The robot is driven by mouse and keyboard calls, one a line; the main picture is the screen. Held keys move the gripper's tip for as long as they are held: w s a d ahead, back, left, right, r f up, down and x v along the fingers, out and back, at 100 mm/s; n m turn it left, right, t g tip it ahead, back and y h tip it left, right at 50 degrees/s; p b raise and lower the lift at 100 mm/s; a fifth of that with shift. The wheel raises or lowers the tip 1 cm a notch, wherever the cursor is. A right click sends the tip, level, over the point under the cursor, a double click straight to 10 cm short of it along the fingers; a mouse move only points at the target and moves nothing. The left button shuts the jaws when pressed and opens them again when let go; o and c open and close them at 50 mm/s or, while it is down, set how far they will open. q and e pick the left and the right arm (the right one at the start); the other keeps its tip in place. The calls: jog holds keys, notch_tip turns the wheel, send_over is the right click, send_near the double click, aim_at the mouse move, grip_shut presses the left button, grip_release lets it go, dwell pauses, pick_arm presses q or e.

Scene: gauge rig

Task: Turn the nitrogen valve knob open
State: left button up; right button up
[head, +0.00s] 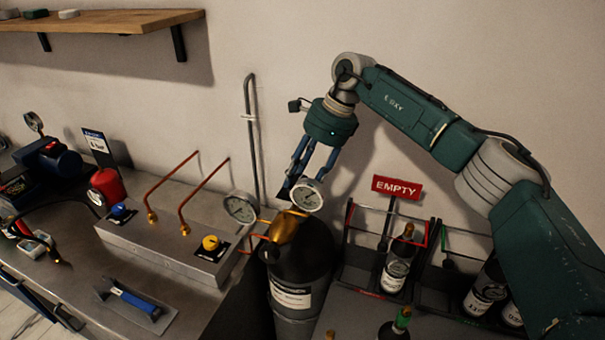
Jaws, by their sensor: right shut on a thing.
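A black gas cylinder (300,258) stands in the middle, with a brass valve body (287,229) on top. Two round white-faced gauges sit at it, a left gauge (240,208) and a right gauge (307,197). My right gripper (291,186) reaches down from above, shut on a part at the cylinder's top, just behind the right gauge. Its fingertips and the held part are mostly hidden, so I cannot tell whether it is the nitrogen valve knob. A blue knob (119,210) and a yellow knob (210,243) sit on the metal panel. My left gripper is not in view.
The metal panel box (160,247) with copper pipes (178,180) is left of the cylinder. A red EMPTY sign (397,188) and bottle racks (352,272) stand close on the right. A wooden shelf (100,21) hangs upper left. A blue-handled tool (135,298) lies front left.

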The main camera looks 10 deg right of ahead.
jog(key=shift+w+a+r+n, duration=0.1)
jog(key=shift+w+r+n, duration=0.2)
jog(key=shift+r+n, duration=0.2)
jog(key=o, duration=1.1)
jog(key=shift+a+f, duration=0.1)
jog(key=shift+s+f+g, duration=0.1)
jog(key=shift+f+g, duration=0.05)
jog(key=shift+g, duration=0.15)
jog(key=v, duration=1.2)
